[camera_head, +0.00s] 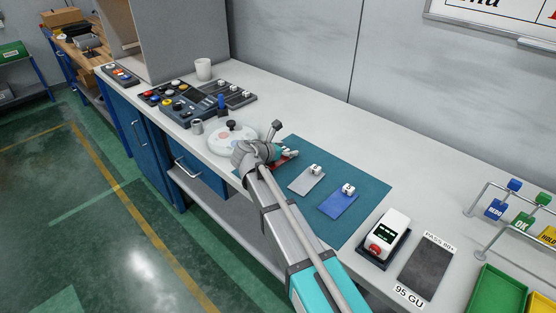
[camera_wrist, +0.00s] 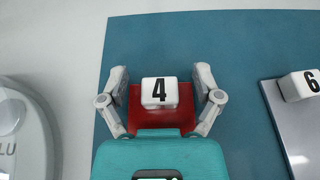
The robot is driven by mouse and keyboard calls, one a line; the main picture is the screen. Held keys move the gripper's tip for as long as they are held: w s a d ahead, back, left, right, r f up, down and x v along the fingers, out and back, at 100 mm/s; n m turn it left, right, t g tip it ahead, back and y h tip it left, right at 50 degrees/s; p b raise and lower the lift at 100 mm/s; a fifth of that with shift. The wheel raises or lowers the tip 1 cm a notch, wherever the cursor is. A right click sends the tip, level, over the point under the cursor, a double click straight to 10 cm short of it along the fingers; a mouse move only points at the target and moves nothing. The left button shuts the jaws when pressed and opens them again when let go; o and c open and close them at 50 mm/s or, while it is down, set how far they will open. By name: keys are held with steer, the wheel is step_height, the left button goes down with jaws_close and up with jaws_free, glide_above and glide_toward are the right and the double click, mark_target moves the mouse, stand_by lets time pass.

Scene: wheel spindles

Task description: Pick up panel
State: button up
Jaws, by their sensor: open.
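A red panel (camera_wrist: 158,119) lies on the teal mat (camera_wrist: 200,40), with a white block (camera_wrist: 159,92) marked 4 on it. In the wrist view my gripper (camera_wrist: 161,76) is open, with one finger on each side of the block and a gap to it. I cannot tell how high the fingers are above the panel. In the head view my gripper (camera_head: 288,153) and arm hide most of the red panel (camera_head: 283,160). A grey panel (camera_head: 301,185) and a blue panel (camera_head: 338,206) lie to the right, each with a white block; the grey one's is marked 6.
A white round device (camera_head: 218,142) stands left of the mat, close to my arm. A white meter (camera_head: 388,232) and a dark plate (camera_head: 426,273) are to the right. Control boxes (camera_head: 178,105) and a cup (camera_head: 203,69) stand at the far left.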

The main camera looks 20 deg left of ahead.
stand_by(0.4)
jaws_close()
